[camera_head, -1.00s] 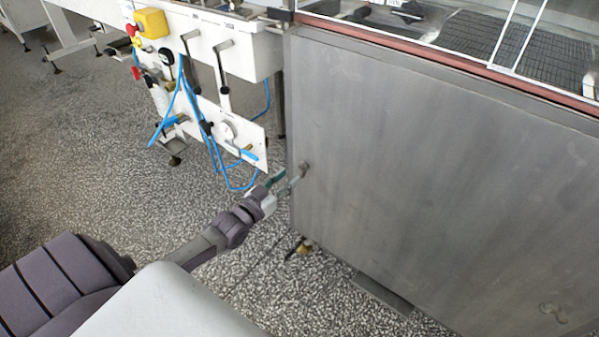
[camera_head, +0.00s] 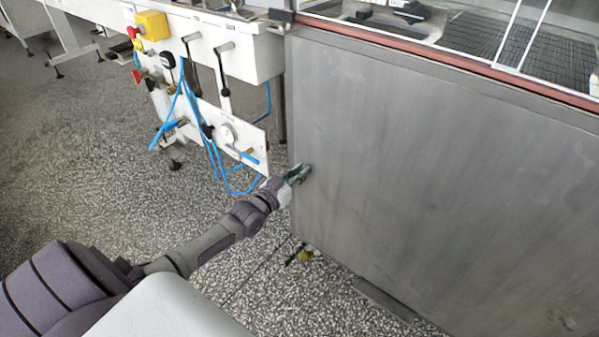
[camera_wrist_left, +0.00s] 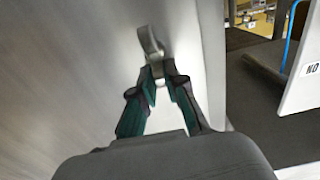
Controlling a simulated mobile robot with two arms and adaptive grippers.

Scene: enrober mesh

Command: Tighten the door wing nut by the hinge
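The grey metal door (camera_head: 430,180) fills the right half of the head view. The door wing nut (camera_wrist_left: 150,42) is a small grey metal piece near the door's left edge, with one wing upright in the left wrist view. My left gripper (camera_head: 301,173) reaches it from the left and hides most of it in the head view. In the left wrist view the teal-padded fingers of my left gripper (camera_wrist_left: 161,74) come together on the nut's lower part. My right gripper is in neither view.
A white control panel (camera_head: 235,130) with blue hoses, levers and a gauge stands left of the door. A small brass-coloured fitting (camera_head: 305,255) is low by the door's bottom left corner. Speckled floor (camera_head: 90,170) lies open at left.

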